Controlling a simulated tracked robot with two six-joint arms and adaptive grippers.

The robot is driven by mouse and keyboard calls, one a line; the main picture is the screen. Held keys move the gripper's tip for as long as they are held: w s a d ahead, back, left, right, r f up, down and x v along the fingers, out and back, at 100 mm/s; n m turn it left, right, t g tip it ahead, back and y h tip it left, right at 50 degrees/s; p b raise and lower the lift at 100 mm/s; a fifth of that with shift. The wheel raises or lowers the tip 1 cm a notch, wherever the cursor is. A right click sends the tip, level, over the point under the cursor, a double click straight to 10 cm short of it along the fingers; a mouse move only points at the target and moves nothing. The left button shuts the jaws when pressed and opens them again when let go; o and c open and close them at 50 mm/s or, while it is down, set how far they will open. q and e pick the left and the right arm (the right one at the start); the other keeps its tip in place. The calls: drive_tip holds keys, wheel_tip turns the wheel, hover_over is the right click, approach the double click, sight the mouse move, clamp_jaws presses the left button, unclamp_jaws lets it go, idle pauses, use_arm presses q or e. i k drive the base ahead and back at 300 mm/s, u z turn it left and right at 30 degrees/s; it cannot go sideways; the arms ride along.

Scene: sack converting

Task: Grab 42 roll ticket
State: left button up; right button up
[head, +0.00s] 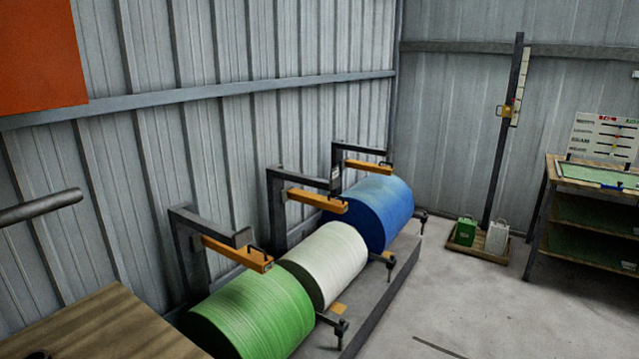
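No ticket with a readable number 42 shows in the head view. A small pale tag (335,173) is on the dark bracket by the blue roll, too small to read. A flat tan piece (338,308) lies on the grey plinth beside the white roll; I cannot tell what it is. Three large rolls lie in a row along the wall: a green roll (250,318), a white roll (328,263) and a blue roll (375,212). Neither of my grippers is in view.
Dark brackets with orange arms (237,253) overhang the rolls. A wooden tabletop (110,325) is at lower left, with a grey bar (40,207) above. A green can (466,232) and a white can stand on a tray near a shelved bench (590,178). The right floor is clear.

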sight(334, 170)
drive_tip(key=z, duration=0.15)
drive_tip(key=i, duration=0.85)
drive_tip(key=u, duration=1.6)
drive_tip(key=i, duration=0.1)
drive_tip(key=z, duration=3.15)
drive_tip(key=i, duration=3.6)
drive_tip(key=u, duration=0.05)
